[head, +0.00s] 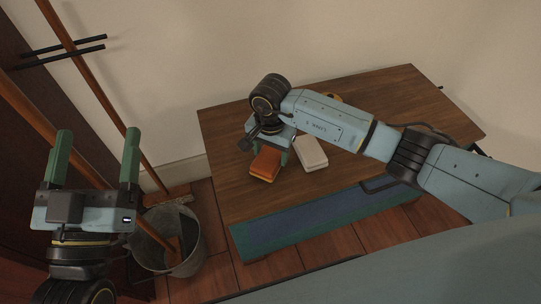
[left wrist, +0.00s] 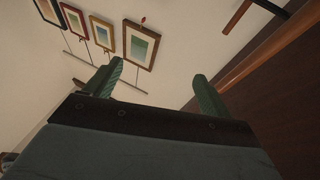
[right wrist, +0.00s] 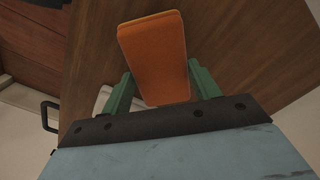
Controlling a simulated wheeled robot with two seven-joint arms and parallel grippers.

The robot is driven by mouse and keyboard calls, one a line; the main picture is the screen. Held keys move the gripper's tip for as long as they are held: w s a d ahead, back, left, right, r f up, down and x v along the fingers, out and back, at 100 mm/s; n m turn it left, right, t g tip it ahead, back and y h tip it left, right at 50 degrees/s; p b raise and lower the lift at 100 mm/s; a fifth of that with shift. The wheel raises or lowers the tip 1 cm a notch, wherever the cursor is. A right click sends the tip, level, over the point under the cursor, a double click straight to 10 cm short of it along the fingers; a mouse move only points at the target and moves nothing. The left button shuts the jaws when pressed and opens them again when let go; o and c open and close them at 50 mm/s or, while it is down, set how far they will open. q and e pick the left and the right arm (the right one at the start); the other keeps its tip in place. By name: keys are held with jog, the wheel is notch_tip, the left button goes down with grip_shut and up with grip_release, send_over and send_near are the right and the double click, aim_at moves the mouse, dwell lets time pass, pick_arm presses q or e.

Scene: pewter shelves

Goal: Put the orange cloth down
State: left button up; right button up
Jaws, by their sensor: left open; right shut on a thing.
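The orange cloth (head: 265,163) is a thick folded block over the left part of the wooden table (head: 380,95). My right gripper (head: 267,150) is shut on it from above. In the right wrist view the orange cloth (right wrist: 155,60) sits between the two green fingers and sticks out past them. I cannot tell whether its underside touches the table. My left gripper (head: 98,135) is open and empty, left of the table.
A white block-like item (head: 311,152) lies just right of the orange cloth. A yellowish thing (head: 331,98) is partly hidden behind my right arm. A blue-green strip (head: 310,222) runs along the table's front. A metal bucket (head: 188,262) stands on the floor at left. Framed pictures (left wrist: 140,45) hang on a wall.

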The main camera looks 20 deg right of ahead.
pick_arm(q)
jog(key=shift+s+r+t, duration=0.4)
jog(key=shift+r+t, duration=0.2)
jog(key=shift+r, duration=0.25)
pick_arm(e)
jog(key=shift+f, duration=0.5)
jog(key=shift+f, duration=0.1)
jog(key=shift+f+b, duration=0.15)
jog(key=shift+b, duration=0.2)
jog(key=o, duration=1.1)
jog(key=shift+c, duration=0.2)
pick_arm(q)
jog(key=shift+s+r+h, duration=0.1)
jog(key=shift+h, duration=0.2)
